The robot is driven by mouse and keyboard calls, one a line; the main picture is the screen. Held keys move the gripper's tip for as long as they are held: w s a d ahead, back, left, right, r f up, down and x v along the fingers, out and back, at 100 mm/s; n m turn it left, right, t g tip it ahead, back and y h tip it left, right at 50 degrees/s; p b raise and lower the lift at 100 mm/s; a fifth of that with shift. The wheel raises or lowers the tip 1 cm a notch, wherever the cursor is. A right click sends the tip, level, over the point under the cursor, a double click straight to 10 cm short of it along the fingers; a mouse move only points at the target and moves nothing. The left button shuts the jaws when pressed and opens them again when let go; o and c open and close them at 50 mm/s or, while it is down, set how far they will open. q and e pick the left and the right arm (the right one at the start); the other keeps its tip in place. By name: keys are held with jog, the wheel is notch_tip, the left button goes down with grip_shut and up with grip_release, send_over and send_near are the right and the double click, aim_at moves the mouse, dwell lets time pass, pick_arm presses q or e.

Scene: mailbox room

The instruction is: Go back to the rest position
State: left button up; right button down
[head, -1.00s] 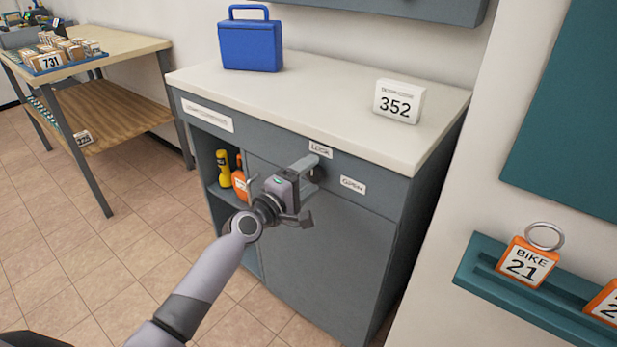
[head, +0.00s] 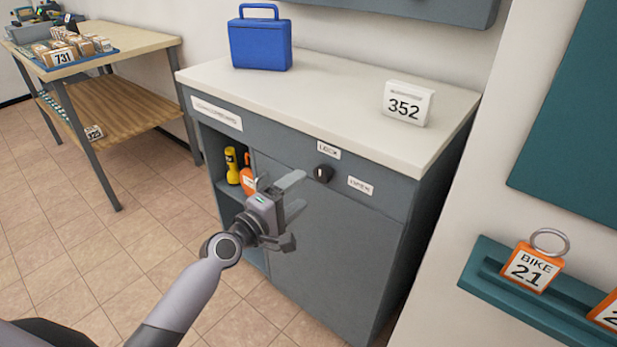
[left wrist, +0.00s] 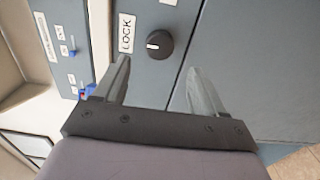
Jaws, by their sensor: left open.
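My left gripper (head: 294,196) is in front of the grey cabinet (head: 340,250) in the head view. Its jaws are open and empty. A round black knob (head: 323,174) sits on the cabinet front between a LOCK label (head: 328,150) and an OPEN label (head: 360,187). The gripper is apart from the knob, to its lower left. In the left wrist view the knob (left wrist: 159,44) shows beyond the two open fingers (left wrist: 160,90), with its white mark visible. My right gripper is not in view.
A blue box (head: 260,45) and a white 352 block (head: 406,104) stand on the cabinet top. Yellow and orange items are on the open shelf at left. A teal rail (head: 480,268) with a BIKE 21 tag (head: 528,268) is at right. A wooden table (head: 110,45) stands at left.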

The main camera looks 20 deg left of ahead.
pick_arm(q)
jog(key=s+f+m+g+y+p, duration=0.2)
jog(key=s+f+m+p, duration=0.3)
jog(key=s, duration=0.8)
jog(key=s+f+m+g+y+p, duration=0.2)
jog(key=s+f+m+g+p, duration=0.2)
jog(key=s+m, duration=0.7)
jog(key=s+p, duration=0.1)
jog(key=s, duration=0.2)
jog(key=shift+d+f+m+g+p, duration=0.3)
jog(key=shift+f, duration=0.1)
